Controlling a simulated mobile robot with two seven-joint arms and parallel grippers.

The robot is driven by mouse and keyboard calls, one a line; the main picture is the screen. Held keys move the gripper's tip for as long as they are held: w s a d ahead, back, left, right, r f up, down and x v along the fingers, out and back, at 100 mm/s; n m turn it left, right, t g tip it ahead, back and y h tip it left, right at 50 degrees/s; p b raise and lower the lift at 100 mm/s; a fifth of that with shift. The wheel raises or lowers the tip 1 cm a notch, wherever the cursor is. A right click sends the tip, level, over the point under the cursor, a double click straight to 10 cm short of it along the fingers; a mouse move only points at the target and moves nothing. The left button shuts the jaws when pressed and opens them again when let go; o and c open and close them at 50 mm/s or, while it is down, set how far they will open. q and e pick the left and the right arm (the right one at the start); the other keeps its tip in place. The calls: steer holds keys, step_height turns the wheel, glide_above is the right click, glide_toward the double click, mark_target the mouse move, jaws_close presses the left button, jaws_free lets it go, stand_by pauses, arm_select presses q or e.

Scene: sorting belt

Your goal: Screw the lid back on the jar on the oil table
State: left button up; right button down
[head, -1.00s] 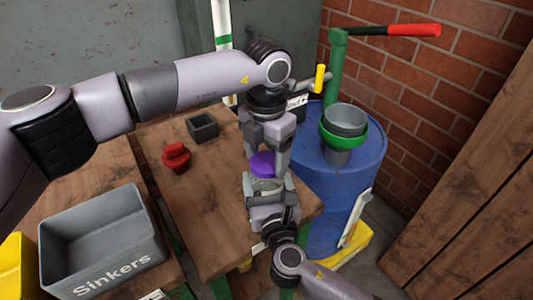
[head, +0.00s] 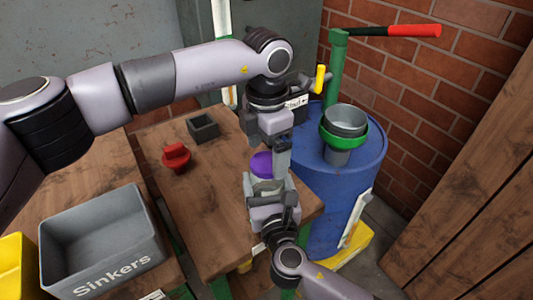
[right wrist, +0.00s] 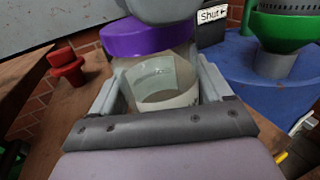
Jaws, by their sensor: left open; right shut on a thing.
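The clear jar (right wrist: 165,75), with a pale band around it, stands upright on the oil table (head: 215,225). My right gripper (head: 268,190) is shut on the jar, with one finger on each side in the right wrist view (right wrist: 162,95). The purple lid (head: 262,165) sits on top of the jar; it also shows in the right wrist view (right wrist: 142,38). I cannot tell how tight it is. My left gripper (head: 268,145) is open, pointing down just above and beside the lid. One finger partly hides the lid's right side.
A red knobbed object (head: 176,158) and a small dark open box (head: 203,127) are on the table. A blue drum (head: 340,185) with a green-rimmed funnel (head: 343,132) stands close on the right. A grey Sinkers bin (head: 100,245) is at lower left.

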arm_select(q)
steer(key=shift+r, duration=1.45)
steer(key=shift+o, duration=0.2)
step_height(320, 180, up, 4)
steer(key=n, duration=0.5)
steer(key=shift+f, duration=0.25)
steer(key=shift+f, duration=4.05)
steer(key=c, duration=1.2)
